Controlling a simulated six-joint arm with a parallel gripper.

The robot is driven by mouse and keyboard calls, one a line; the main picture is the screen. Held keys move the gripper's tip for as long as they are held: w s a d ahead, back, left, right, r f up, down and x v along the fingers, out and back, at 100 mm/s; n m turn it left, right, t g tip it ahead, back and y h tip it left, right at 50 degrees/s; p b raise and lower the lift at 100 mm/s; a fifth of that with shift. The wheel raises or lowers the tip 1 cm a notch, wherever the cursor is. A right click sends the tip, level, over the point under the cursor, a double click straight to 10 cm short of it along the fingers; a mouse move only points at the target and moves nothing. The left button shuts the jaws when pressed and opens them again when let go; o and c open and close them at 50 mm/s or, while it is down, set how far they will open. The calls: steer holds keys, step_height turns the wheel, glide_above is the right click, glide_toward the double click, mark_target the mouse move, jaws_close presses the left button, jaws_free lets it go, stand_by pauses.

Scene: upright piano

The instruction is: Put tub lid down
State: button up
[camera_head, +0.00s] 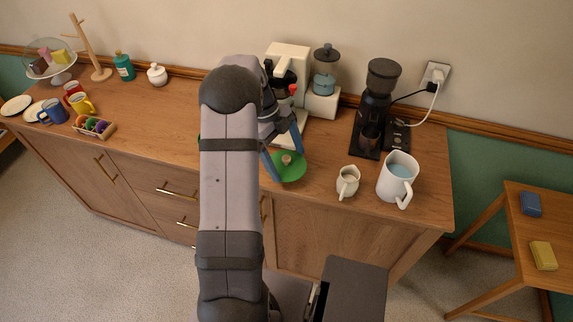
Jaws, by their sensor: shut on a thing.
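The tub lid (293,173) is a round green disc with a small pale knob on top. It is at the front part of the wooden counter, just right of my arm. My gripper (285,158) has blue fingers on either side of the knob and is shut on the lid. I cannot tell whether the lid touches the counter or hangs just above it. A sliver of something green (200,141) shows at the left edge of my arm; the rest of it is hidden.
A cream coffee machine (290,58) stands behind the gripper. A black grinder (374,110), a small cream jug (348,182) and a large white pitcher (397,180) stand to the right. The counter (152,118) has free room left of my arm.

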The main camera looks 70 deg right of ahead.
mark_target(286, 165)
steer(key=shift+f+p, duration=0.7)
steer(key=shift+f, duration=1.35)
steer(key=shift+f, duration=0.1)
steer(key=o, duration=0.6)
steer(key=shift+f, duration=0.1)
steer(key=shift+o, duration=1)
steer(key=shift+r, duration=0.3)
steer(key=shift+w+d+r+b, duration=0.1)
steer(key=shift+w+r+b, duration=0.1)
steer(key=shift+r+b, duration=0.1)
steer(key=b+v, duration=0.3)
steer(key=v, duration=0.8)
steer(key=shift+b, duration=0.3)
